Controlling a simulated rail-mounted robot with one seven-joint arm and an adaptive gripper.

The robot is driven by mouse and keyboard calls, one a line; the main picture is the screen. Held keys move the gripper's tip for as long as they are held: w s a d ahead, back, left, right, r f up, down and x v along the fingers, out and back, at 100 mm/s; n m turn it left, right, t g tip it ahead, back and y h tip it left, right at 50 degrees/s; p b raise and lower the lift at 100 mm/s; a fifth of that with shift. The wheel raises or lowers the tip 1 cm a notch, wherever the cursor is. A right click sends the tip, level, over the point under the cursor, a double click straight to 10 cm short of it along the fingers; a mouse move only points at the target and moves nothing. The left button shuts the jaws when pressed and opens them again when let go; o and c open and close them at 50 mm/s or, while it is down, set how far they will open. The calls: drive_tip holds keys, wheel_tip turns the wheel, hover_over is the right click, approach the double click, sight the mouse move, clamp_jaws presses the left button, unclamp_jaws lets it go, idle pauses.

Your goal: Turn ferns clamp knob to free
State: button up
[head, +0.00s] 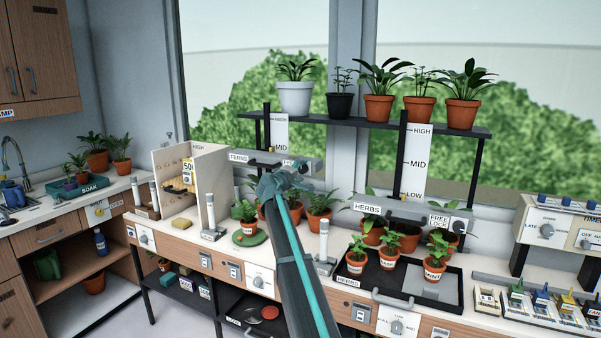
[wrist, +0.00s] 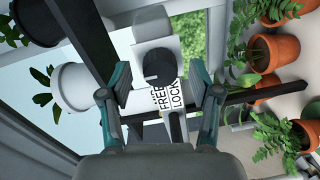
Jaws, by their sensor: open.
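The ferns clamp bar (head: 247,167) with its FERNS label (head: 238,157) sits on the left post of the plant shelf in the head view. My gripper (head: 290,180) is at the right part of this bar and hides its knob there. In the wrist view a round dark knob (wrist: 157,65) stands on a white plate, with a FREE/LOCK label (wrist: 168,94) beside it. My open gripper (wrist: 158,76) has one finger on either side of the knob, with visible gaps. I cannot tell which word the knob points to.
A similar herbs clamp with its own knob (head: 460,226) is at the right. Potted plants (head: 320,204) stand below my gripper, and a white pot (head: 294,98) and several others stand on the shelf (head: 350,122) above. A black herbs tray (head: 452,294) lies on the counter.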

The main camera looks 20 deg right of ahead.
drive_tip(key=v, duration=1.1)
drive_tip(key=shift+s+a, duration=0.2)
drive_tip(key=shift+a, duration=0.05)
